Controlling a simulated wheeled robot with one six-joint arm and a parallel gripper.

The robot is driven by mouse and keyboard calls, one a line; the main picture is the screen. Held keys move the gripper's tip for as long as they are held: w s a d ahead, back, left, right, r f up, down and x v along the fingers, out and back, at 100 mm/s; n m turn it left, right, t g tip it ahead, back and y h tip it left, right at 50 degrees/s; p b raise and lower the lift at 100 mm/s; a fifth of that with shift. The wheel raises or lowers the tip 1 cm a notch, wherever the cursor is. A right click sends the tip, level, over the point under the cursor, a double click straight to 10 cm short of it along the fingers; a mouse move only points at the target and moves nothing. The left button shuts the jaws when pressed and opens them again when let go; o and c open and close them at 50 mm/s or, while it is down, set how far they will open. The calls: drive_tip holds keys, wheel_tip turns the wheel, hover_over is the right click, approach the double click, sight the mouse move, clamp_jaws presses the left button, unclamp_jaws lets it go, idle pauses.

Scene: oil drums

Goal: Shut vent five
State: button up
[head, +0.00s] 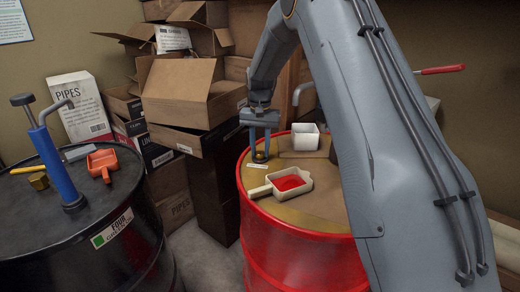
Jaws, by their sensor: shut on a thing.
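A red drum (290,258) with a tan top stands at the centre, its right side hidden behind my arm. My gripper (260,156) points down at the far left of this top. Its blue fingers are shut on a small, dark brassy vent (261,157) near the rim. The vent is mostly hidden between the fingers, and I cannot tell how far it is turned. A small white label (257,167) lies just in front of it, too small to read. No number shows on this drum.
On the red drum are a white scoop with red contents (289,182) and a white square container (306,137). Cardboard boxes (182,92) are stacked behind.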

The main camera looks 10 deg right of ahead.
sight(260, 152)
drive_tip(key=shift+m, duration=1.6)
drive_tip(key=shift+w+r, duration=0.1)
drive_tip(key=o, duration=1)
drive_tip(key=shift+d, duration=0.1)
drive_tip(key=shift+o, duration=0.2)
wheel_tip(260, 152, up, 7)
drive_tip(key=shift+r+b, duration=0.1)
drive_tip(key=shift+b, duration=0.75)
drive_tip(key=shift+r, duration=0.25)
